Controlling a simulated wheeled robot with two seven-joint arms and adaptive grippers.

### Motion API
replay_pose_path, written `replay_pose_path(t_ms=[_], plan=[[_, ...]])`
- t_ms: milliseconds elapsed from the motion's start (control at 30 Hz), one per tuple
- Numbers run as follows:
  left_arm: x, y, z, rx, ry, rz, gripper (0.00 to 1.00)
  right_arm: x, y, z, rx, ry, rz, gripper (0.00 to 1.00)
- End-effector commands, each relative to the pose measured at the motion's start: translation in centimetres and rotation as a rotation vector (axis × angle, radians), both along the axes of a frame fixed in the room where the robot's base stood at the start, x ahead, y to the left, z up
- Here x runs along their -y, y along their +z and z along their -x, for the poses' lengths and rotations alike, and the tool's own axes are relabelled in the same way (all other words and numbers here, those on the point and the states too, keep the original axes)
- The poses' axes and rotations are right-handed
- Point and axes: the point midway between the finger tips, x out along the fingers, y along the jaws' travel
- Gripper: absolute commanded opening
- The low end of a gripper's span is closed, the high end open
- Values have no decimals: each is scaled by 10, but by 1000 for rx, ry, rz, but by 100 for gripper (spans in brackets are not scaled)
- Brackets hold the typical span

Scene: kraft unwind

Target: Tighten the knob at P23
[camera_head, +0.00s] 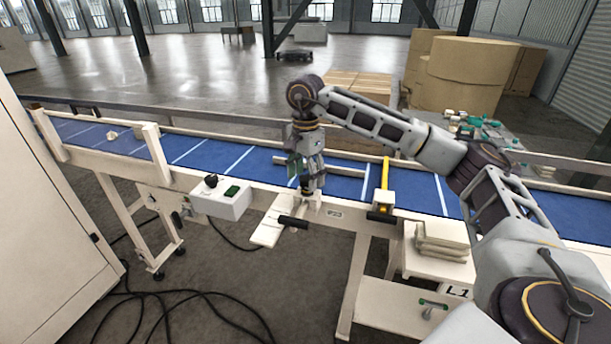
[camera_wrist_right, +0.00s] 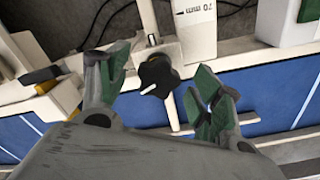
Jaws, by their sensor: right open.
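The black lobed knob (camera_wrist_right: 158,74) with a white pointer mark shows in the right wrist view, on a pale bracket at the conveyor's edge. Gaps show between the fingers and the knob. In the head view my right gripper (camera_head: 308,182) points down over the conveyor's near rail, just above and left of the P23 label (camera_head: 335,212). My left gripper is in neither view.
The blue conveyor belt (camera_head: 230,158) runs behind the rail. A white control box (camera_head: 222,199) hangs to the left. Stacked pale blocks (camera_head: 442,240) lie at the right.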

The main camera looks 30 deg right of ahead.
Motion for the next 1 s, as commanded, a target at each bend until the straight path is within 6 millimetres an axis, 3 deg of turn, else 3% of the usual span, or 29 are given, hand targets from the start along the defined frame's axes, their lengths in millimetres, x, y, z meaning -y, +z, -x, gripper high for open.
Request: replay_pose_path(t_ms=[367,700,1000], plan=[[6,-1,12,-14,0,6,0,0,-3,0,1,0,0,64],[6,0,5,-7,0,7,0,0,-2,0,1,0,0,20],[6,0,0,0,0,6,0,0,-2,0,1,-17,0,18]])
